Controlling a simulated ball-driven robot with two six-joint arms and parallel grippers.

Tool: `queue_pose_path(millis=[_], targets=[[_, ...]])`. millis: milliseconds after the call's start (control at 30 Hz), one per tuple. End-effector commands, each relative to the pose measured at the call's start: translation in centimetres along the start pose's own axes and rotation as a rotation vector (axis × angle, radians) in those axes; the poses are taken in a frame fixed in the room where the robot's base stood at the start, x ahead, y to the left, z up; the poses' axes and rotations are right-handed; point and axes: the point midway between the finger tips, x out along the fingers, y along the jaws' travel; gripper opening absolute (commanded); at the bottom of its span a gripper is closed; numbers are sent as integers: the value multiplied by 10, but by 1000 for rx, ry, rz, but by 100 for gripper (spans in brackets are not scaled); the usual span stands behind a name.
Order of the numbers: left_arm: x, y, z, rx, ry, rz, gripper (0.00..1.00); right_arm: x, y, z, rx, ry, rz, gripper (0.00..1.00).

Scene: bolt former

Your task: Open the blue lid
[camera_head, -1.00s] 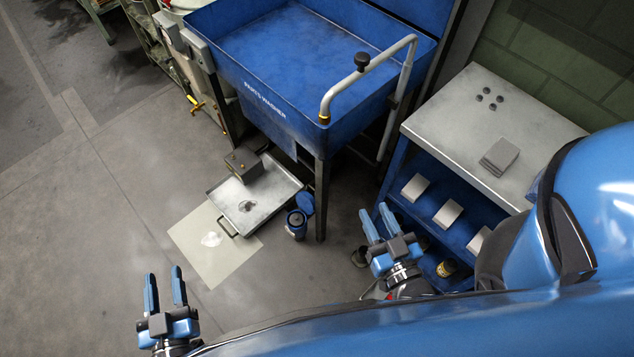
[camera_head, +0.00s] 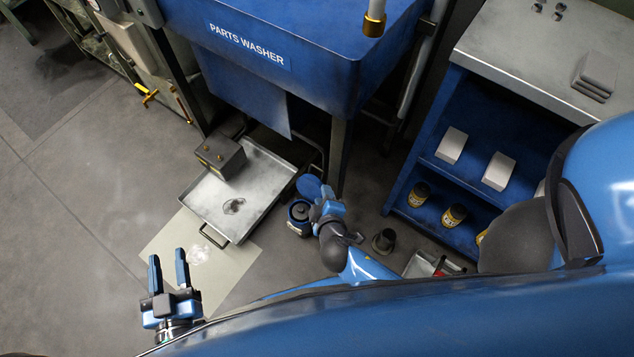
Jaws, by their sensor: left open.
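A small dark-blue can (camera_head: 297,224) stands on the floor right of a metal tray, below the parts washer. Its round blue lid (camera_head: 309,186) shows at the can's back edge, apart from the can's dark round top. My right gripper (camera_head: 325,193) is close beside the can and lid on their right. Its fingers are foreshortened, so I cannot tell whether they touch the lid or how far apart they are. My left gripper (camera_head: 168,272) is open and empty, at the lower left, well away from the can.
The metal tray (camera_head: 262,160) holds a small box (camera_head: 220,156) and overlaps a pale mat (camera_head: 232,277). The blue parts washer (camera_head: 300,75) stands behind. A blue shelf unit (camera_head: 425,170) with jars is at right. A dark cup (camera_head: 383,241) and a small bin (camera_head: 420,264) stand nearby.

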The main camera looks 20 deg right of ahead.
Motion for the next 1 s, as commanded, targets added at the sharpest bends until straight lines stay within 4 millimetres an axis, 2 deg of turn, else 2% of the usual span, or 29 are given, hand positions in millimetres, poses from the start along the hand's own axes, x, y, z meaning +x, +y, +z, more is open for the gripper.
queue_pose_path(millis=[33,100,233,400,733,1000], targets=[[1,0,25,0,0,0,43,17,-18,0,-33,-13,27,35],[1,0,41,0,0,0,43,28,-26,-3,-75,-41,70,35],[2,0,66,0,1,0,43,42,-37,-9,-140,-100,161,35],[2,0,91,0,1,0,43,49,-43,-15,-192,-176,283,35],[2,0,107,0,1,0,43,54,-39,-19,-213,-231,377,35],[3,0,120,0,1,0,43,87,-26,-11,-211,-234,377,35]])
